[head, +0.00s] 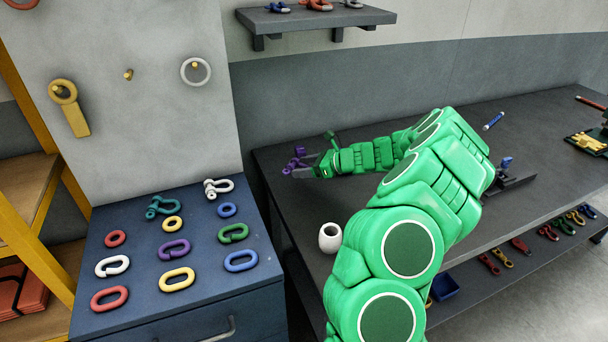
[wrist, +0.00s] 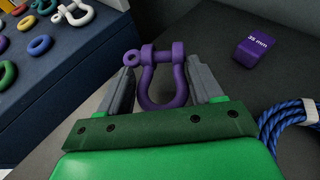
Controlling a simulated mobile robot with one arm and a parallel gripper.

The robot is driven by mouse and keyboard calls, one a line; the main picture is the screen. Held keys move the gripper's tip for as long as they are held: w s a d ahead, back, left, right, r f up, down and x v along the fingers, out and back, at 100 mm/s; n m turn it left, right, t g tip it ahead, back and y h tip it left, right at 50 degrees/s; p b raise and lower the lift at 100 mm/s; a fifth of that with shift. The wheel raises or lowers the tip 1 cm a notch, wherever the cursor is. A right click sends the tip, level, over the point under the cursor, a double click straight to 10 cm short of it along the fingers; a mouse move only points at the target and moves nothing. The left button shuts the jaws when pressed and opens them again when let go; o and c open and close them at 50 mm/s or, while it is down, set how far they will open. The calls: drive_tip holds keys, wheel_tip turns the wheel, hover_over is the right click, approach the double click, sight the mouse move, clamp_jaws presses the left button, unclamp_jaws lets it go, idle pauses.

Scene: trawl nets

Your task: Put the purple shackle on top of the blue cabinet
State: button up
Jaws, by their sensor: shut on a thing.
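The purple shackle (wrist: 162,82) is between the two grey fingers of my gripper (wrist: 160,74) in the wrist view, with its pin at the far end and its bow towards the palm. My gripper is shut on it. In the head view the purple shackle (head: 293,161) shows small at the tip of my gripper (head: 303,169), over the left end of the dark workbench. The blue cabinet (head: 211,286) stands to the left, apart from the shackle. Its side also shows at the upper left of the wrist view (wrist: 75,78).
The cabinet top carries several coloured rings and links, plus a white shackle (head: 217,187) and a teal shackle (head: 164,206) at the back. A purple block (wrist: 254,50) and blue rope (wrist: 290,128) lie near my gripper.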

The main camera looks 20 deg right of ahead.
sight(304, 181)
drive_tip(key=shift+w+d+f, duration=0.1)
drive_tip(key=shift+w+f, duration=0.35)
drive_tip(key=shift+f, duration=1.4)
drive_tip(key=shift+f, duration=0.15)
drive_tip(key=o, duration=1.4)
